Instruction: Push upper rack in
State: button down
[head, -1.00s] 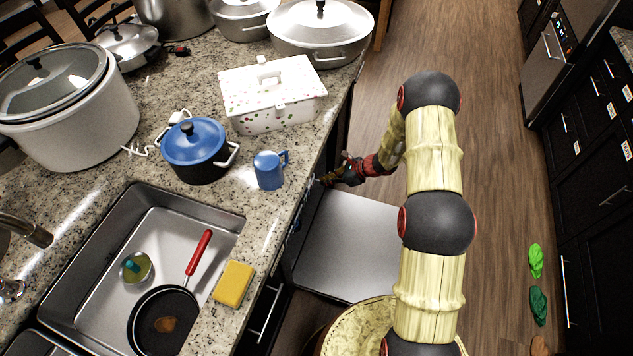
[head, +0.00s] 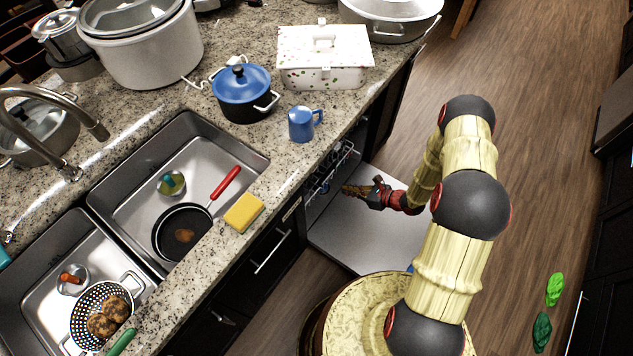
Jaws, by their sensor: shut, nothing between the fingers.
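The dishwasher is open under the counter, its flat grey door (head: 340,243) lowered over the floor. The upper rack (head: 343,160), a wire rack with a few blue bits, shows at the opening just below the counter edge. How far out it sits is hard to tell, since the counter hides most of it. My gripper (head: 347,190) is shut and empty, at the front of the opening above the door. It points left toward the inside, close to the rack's near part. I cannot tell whether it touches the rack.
A blue mug (head: 302,124) stands near the counter edge above the dishwasher. A yellow sponge (head: 244,212) lies by the sink (head: 150,135). A white box (head: 325,75) and a blue-lidded pot (head: 243,105) stand behind.

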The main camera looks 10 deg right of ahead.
jog(key=shift+n+t, duration=0.4)
jog(key=shift+n, duration=0.2)
jog(key=shift+w+a+f+b, duration=0.55)
jog(key=shift+w+a+f, duration=0.1)
jog(key=shift+w+a, duration=1)
jog(key=shift+w+a+f+b, duration=0.5)
jog(key=shift+w+a+f, duration=0.2)
jog(key=shift+w+a, duration=0.9)
jog(key=shift+w+a+f+b, duration=0.6)
jog(key=shift+w+a, duration=0.65)
jog(key=shift+w, duration=0.7)
jog(key=shift+w+a+b, duration=0.5)
jog(key=shift+w+a, duration=0.45)
